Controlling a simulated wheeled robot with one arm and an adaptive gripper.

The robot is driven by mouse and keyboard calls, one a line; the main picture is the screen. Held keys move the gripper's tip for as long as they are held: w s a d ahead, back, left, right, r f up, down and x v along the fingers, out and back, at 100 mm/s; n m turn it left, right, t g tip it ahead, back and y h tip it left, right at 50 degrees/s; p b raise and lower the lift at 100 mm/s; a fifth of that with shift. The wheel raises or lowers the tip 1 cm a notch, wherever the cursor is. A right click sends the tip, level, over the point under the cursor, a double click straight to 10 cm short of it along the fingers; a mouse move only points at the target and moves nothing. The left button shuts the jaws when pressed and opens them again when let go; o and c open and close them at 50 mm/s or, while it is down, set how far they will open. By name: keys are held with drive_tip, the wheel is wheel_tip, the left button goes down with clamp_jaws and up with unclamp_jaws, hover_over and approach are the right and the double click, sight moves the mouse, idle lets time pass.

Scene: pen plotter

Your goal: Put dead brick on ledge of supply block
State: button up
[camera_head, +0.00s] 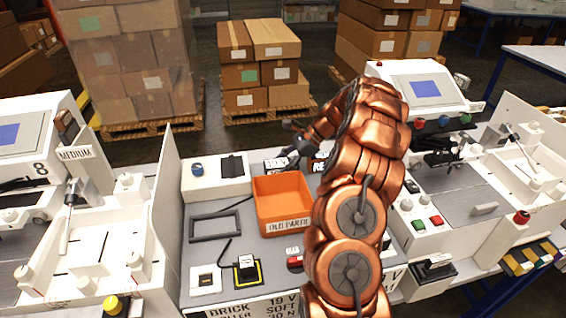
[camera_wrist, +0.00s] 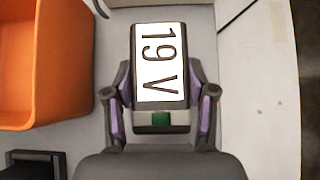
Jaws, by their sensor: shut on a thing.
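My gripper (camera_wrist: 160,108) is shut on a dark brick (camera_wrist: 160,103) in the wrist view. The brick has a white label reading "19 V" and a small green part at its near end. The fingers press its two sides. In the head view my gripper (camera_head: 296,136) is small and dark, at the far end of my copper arm, and the brick in it cannot be made out clearly. A white block (camera_head: 203,186) with a blue knob and a black part stands at the back left of the bench. I cannot tell whether it is the supply block.
An orange bin (camera_head: 281,205) labelled "OLD PARTS" stands mid-bench; it also shows in the wrist view (camera_wrist: 42,60). A dark frame (camera_head: 215,226) and a yellow-edged black pad (camera_head: 246,271) lie left of it. White panels flank the bench. My arm hides its right part.

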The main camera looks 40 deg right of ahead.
drive_tip(key=o, duration=1.4)
drive_tip(key=shift+f, duration=0.1)
drive_tip(key=shift+o, duration=0.2)
drive_tip(key=shift+b+v, duration=1.65)
drive_tip(key=shift+v, duration=4.45)
drive_tip(key=shift+w, duration=0.15)
